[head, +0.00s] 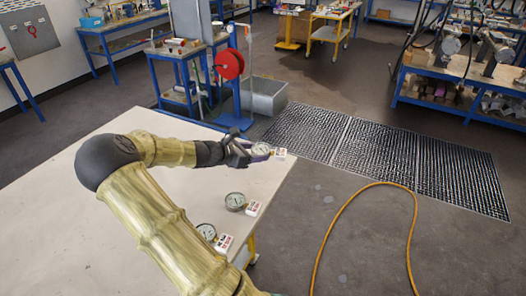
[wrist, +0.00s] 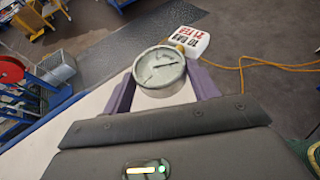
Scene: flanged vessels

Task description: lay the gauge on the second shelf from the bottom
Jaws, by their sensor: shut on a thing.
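My gripper (head: 251,151) is shut on a round gauge (head: 261,149) with a white dial and a metal rim, at the far right part of the pale table. In the wrist view the gauge (wrist: 159,70) sits between my two purple-grey fingers, its dial facing the camera. A white tag (wrist: 190,40) with red and black print lies just beyond it, by a brass-coloured fitting; it also shows in the head view (head: 280,153). I cannot tell whether the gauge touches the table. I cannot make out which shelf is the named one.
Two more gauges, one nearer the middle (head: 235,201) and one closer (head: 206,231), lie along the table's right edge with tags. An orange hose (head: 352,203) and floor grating (head: 375,155) lie to the right. A blue bench with a loaded lower shelf (head: 460,105) stands far right.

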